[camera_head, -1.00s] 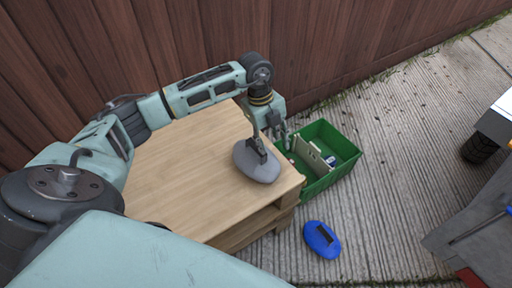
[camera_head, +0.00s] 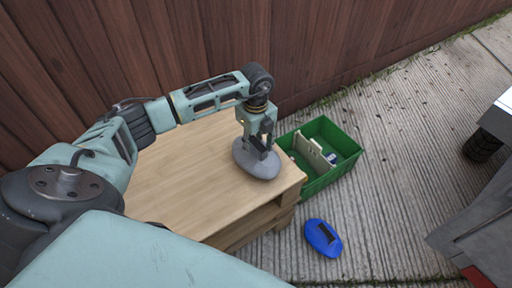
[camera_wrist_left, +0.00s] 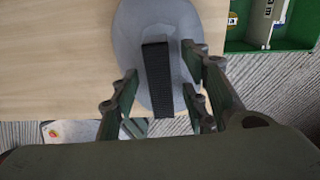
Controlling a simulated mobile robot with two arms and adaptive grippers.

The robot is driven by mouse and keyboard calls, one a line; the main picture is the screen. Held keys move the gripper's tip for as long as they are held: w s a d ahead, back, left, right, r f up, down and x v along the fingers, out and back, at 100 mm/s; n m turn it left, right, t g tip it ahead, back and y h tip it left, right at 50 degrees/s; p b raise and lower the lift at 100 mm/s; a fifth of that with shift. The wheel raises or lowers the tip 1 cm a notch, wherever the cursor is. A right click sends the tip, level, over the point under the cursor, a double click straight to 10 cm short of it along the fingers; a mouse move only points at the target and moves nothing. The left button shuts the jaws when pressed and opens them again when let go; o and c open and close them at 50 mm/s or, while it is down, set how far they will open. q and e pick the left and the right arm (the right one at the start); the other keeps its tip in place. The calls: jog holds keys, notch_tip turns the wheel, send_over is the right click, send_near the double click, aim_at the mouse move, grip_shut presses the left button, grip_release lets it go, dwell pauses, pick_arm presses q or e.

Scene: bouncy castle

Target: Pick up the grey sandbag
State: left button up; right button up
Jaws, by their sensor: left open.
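The grey sandbag (camera_head: 262,169) lies on the wooden table (camera_head: 185,165) near its right corner. It also shows in the left wrist view (camera_wrist_left: 135,35), with a black strap handle (camera_wrist_left: 157,75) along its top. My left gripper (camera_head: 262,150) is right at the sandbag from above. In the wrist view the open fingers (camera_wrist_left: 158,98) stand on either side of the strap, apart from it. Whether the fingertips touch the bag's surface cannot be told. My right gripper is not in view.
A green crate (camera_head: 350,163) with a few items inside stands on the ground just right of the table. A blue sandbag (camera_head: 318,233) with a black strap lies on the concrete in front. A wooden fence (camera_head: 330,45) runs behind.

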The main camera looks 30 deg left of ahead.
pick_arm(q)
jog(key=shift+r, duration=0.1)
grip_shut()
dwell(0.5)
jog(key=shift+w, duration=0.1)
